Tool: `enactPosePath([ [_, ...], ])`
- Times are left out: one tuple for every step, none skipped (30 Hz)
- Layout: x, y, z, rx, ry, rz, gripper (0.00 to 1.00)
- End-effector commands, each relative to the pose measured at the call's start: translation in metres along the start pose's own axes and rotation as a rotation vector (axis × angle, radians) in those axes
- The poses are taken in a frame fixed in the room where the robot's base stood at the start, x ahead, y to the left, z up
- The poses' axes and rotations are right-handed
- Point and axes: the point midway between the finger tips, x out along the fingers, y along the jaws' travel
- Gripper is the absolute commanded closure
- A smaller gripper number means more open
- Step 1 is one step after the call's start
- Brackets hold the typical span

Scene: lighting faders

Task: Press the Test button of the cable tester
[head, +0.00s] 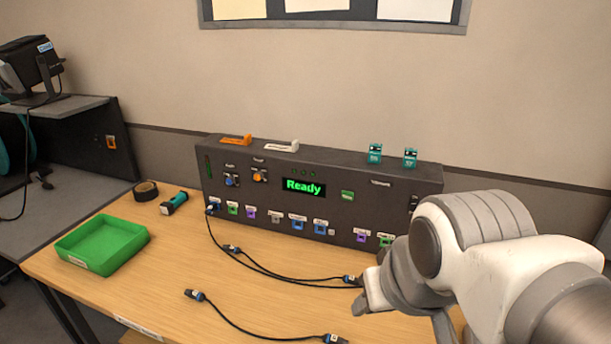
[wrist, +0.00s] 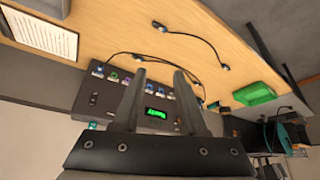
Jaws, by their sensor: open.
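The cable tester (head: 320,215) is a long dark box at the back of the wooden table, with a green "Ready" display (head: 303,187). A green rectangular button (head: 347,195) sits right of the display; its lettering is too small to read. The tester (wrist: 92,98) also shows beyond my fingers in the wrist view, its display (wrist: 156,115) between them. My gripper (head: 362,297) is at the tester's front right in the head view, apart from the button. In the wrist view my gripper (wrist: 160,72) is open, with nothing between its fingers.
Loose black cables (head: 262,330) lie on the table before the tester; one runs to its left socket. A green tray (head: 100,262) stands at the left, near a tape roll (head: 145,191) and a teal-and-black tool (head: 174,203). Several coloured sockets line the tester's lower front.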

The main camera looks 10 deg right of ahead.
Motion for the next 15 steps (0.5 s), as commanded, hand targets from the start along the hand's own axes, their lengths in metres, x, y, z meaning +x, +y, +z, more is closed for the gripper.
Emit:
enactPosePath([
  [0.0000, 0.0000, 0.0000, 0.000, 0.000, 0.000, 0.68],
  [0.0000, 0.0000, 0.0000, 0.000, 0.000, 0.000, 0.74],
  [0.0000, 0.0000, 0.0000, 0.000, 0.000, 0.000, 0.81],
  [0.0000, 0.0000, 0.0000, 0.000, 0.000, 0.000, 0.86],
  [0.0000, 0.0000, 0.0000, 0.000, 0.000, 0.000, 0.92],
  [0.0000, 0.0000, 0.0000, 0.000, 0.000, 0.000, 0.99],
  [0.0000, 0.0000, 0.0000, 0.000, 0.000, 0.000, 1.00],
  [0.0000, 0.0000, 0.0000, 0.000, 0.000, 0.000, 1.00],
  [0.0000, 0.0000, 0.0000, 0.000, 0.000, 0.000, 1.00],
  [0.0000, 0.0000, 0.0000, 0.000, 0.000, 0.000, 1.00],
  [0.0000, 0.0000, 0.0000, 0.000, 0.000, 0.000, 1.00],
  [0.0000, 0.0000, 0.0000, 0.000, 0.000, 0.000, 1.00],
  [0.0000, 0.0000, 0.0000, 0.000, 0.000, 0.000, 1.00],
  [0.0000, 0.0000, 0.0000, 0.000, 0.000, 0.000, 1.00],
  [0.0000, 0.0000, 0.0000, 0.000, 0.000, 0.000, 1.00],
])
